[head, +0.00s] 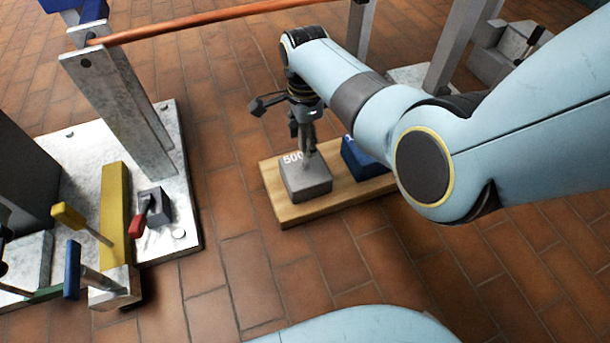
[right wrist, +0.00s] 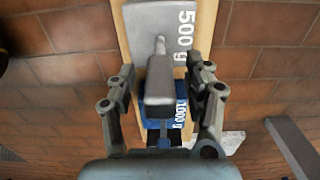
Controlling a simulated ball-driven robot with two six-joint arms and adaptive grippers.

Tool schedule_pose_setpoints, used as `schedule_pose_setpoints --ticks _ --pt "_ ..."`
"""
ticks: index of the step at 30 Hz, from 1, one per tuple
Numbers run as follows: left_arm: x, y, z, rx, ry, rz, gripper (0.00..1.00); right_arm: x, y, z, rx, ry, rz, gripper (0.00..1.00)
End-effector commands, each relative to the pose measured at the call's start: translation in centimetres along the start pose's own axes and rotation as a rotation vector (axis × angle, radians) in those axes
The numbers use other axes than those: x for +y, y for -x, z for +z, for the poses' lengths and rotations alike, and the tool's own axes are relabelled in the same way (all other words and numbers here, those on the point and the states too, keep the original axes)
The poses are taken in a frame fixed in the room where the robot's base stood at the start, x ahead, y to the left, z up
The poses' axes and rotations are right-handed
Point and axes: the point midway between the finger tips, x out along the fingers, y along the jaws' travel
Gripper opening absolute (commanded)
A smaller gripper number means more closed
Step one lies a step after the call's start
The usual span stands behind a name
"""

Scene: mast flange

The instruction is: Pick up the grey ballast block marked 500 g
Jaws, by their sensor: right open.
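The grey ballast block (head: 305,181) marked 500 sits on the left end of a wooden board (head: 338,206) on the floor. In the right wrist view the grey block (right wrist: 152,22) is at the top, its "500 g" label along its right side. My right gripper (head: 304,140) is above the block, pointing down, open and empty. In the right wrist view its fingers (right wrist: 160,88) are spread on either side of the board, short of the grey block. A grey upright part stands between the fingers and hides some of the block. My left gripper is not in view.
A blue block (head: 360,158) marked 1000 g sits on the same board, partly behind my right arm; it also shows in the right wrist view (right wrist: 178,108). A metal base plate (head: 182,216) with posts, coloured handles and a copper-coloured bar stands left.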

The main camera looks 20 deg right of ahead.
Motion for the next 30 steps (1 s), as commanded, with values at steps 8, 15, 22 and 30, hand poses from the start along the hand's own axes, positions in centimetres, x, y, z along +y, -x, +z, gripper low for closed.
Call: schedule_pose_setpoints --ticks 8,15,22,30 --pt "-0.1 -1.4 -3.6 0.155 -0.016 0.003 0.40 0.0 -0.8 0.0 0.000 0.000 0.000 0.52" --pt "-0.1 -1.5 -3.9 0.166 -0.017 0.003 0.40 0.0 -0.8 0.0 0.000 0.000 -0.001 0.52" --pt "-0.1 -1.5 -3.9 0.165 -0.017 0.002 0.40 0.0 -0.8 0.0 0.000 0.000 0.000 0.24" --pt "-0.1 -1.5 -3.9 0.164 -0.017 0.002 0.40 0.0 -0.8 0.0 0.000 0.000 0.000 0.00"
